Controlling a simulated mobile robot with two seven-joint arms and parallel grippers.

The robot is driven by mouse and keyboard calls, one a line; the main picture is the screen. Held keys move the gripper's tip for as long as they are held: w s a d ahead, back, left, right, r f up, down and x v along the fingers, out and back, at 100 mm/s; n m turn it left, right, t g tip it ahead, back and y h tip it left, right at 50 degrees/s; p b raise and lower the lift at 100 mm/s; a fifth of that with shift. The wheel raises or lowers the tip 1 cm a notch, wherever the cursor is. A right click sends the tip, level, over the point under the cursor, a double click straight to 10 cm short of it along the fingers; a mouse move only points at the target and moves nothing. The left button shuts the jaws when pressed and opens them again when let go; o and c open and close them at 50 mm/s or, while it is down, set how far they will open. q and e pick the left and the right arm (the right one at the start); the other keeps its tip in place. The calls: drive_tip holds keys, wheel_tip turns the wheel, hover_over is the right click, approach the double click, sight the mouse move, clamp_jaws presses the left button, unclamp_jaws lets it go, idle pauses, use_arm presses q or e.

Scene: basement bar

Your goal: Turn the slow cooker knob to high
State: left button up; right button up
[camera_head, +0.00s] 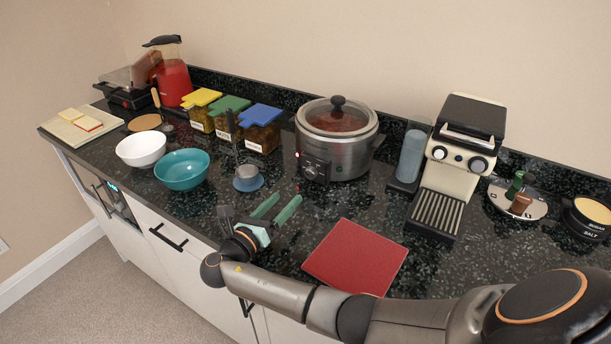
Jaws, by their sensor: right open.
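The slow cooker (348,158) is a silver pot with a glass lid and dark top handle, standing at the back middle of the counter. Its dark control knob (311,169) is on the front panel, facing left and forward, with a small red light above it. I cannot read the knob's setting. My right gripper (282,205) is in front of the knob, lower and nearer the counter's front edge. Its green-grey fingers are apart and empty, pointing toward the cooker without touching it. My left gripper is not in view.
A blue saucer with a grey cup (247,178) sits left of the gripper. A red mat (357,257) lies right of it. A teal bowl (182,171), a white bowl (140,149) and lidded canisters (261,130) are left. A coffee machine (460,160) stands right.

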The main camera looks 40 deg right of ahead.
sight(308, 174)
drive_tip(key=x, duration=1)
drive_tip(key=shift+w+d, duration=0.15)
drive_tip(key=shift+d, duration=0.15)
clamp_jaws()
